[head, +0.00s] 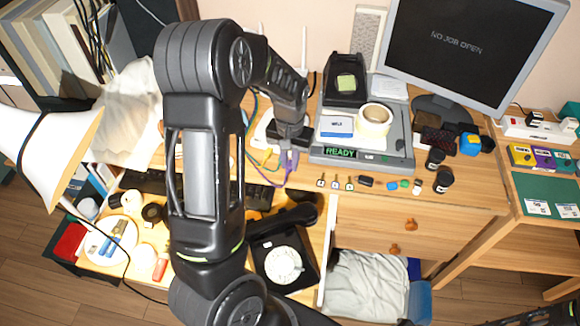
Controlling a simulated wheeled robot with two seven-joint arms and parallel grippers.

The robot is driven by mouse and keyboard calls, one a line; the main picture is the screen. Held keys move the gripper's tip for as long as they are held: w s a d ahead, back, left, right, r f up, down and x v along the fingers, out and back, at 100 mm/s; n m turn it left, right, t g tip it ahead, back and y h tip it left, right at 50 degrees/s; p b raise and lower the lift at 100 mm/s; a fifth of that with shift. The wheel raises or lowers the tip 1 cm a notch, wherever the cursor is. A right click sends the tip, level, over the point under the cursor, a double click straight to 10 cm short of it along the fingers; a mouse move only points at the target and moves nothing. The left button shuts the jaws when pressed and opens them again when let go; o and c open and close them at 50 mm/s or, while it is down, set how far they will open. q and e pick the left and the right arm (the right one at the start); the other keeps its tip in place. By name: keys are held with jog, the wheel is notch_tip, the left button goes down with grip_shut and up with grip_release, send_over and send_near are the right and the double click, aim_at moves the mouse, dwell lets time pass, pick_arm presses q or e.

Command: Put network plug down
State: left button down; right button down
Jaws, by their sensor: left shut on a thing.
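My left arm crosses the middle of the head view, and its gripper (287,151) points down over the desk. It is shut on the network plug, which is mostly hidden by the fingers. A purple network cable (287,168) shows just below the fingertips. A white router (263,130) with upright antennas stands behind and left of the gripper, partly hidden by my arm. Yellow and green cables lie beside it. My right gripper is not seen.
A grey device reading READY (362,142) stands right of the gripper, with a tape roll (374,119) on it. Small keys and bottles lie in front. A black dial phone (283,262) sits lower down, near an open drawer (368,285). A monitor (462,50) stands behind.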

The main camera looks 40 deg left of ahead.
aim_at(290, 164)
pick_arm(q)
jog(key=shift+f, duration=1.5)
jog(key=shift+f, duration=0.2)
jog(key=c, duration=1.4)
grip_release()
jog(key=shift+r, duration=0.15)
notch_tip(290, 164, up, 12)
jog(key=shift+r+b, duration=0.1)
jog(key=shift+b, duration=0.2)
